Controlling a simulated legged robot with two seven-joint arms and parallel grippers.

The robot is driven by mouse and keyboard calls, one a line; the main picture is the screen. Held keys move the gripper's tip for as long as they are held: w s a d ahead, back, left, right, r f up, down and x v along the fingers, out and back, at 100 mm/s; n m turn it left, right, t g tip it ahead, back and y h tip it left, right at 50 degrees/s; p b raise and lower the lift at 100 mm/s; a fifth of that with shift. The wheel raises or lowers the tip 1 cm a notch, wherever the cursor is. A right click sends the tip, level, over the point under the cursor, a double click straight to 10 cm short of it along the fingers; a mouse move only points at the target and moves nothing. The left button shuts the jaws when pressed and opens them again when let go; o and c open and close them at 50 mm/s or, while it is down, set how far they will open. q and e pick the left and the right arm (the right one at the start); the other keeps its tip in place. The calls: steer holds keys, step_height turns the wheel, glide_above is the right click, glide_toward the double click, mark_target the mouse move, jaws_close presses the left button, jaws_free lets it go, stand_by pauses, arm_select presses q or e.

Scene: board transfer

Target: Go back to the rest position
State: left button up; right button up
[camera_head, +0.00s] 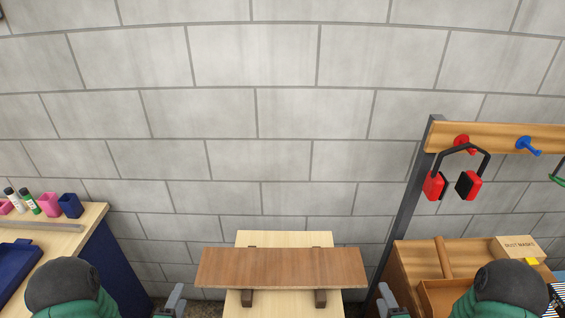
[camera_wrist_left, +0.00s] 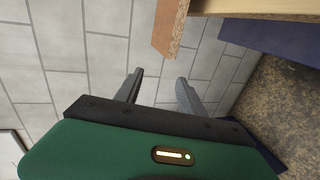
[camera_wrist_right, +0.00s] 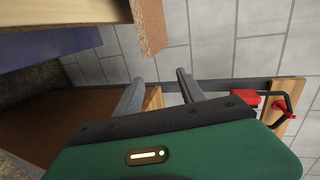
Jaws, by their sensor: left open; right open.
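A brown wooden board (camera_head: 281,268) lies across dark supports on a pale wooden stand (camera_head: 284,239) at the bottom middle of the head view. Its end shows at the top of the left wrist view (camera_wrist_left: 170,25) and of the right wrist view (camera_wrist_right: 149,27). My left gripper (camera_head: 176,300) is left of the board, apart from it; its two fingers are spread and empty in the left wrist view (camera_wrist_left: 158,85). My right gripper (camera_head: 386,300) is right of the board, also apart; its fingers are spread and empty in the right wrist view (camera_wrist_right: 158,85).
A workbench (camera_head: 84,220) with small cups, bottles and a blue tray (camera_head: 18,262) stands at the left. A block wall closes the back.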

arm_select(q)
steer(key=s+d+r+m+g, duration=0.3)
steer(key=s+d+m+g, duration=0.1)
steer(key=s+m+g, duration=0.2)
steer(key=s+d+r+m+g, duration=0.3)
steer(key=s+m+g, duration=0.3)
steer(key=m, duration=0.5)
steer(key=s+d+b, duration=0.1)
steer(key=s, duration=0.1)
steer(key=shift+s+d, duration=0.25)
steer(key=shift+s, duration=0.05)
arm_select(e)
steer(key=s+a+r+n+g, duration=0.3)
steer(key=s+a+n+g, duration=0.1)
steer(key=s+n+g, duration=0.2)
steer(key=s+a+r+n+g, duration=0.3)
steer(key=s+n+g, duration=0.3)
steer(key=n, duration=0.5)
steer(key=shift+s+a, duration=0.85)
steer(key=shift+s, duration=0.4)
arm_select(q)
steer(key=shift+w, duration=0.15)
arm_select(e)
steer(key=shift+w, duration=0.15)
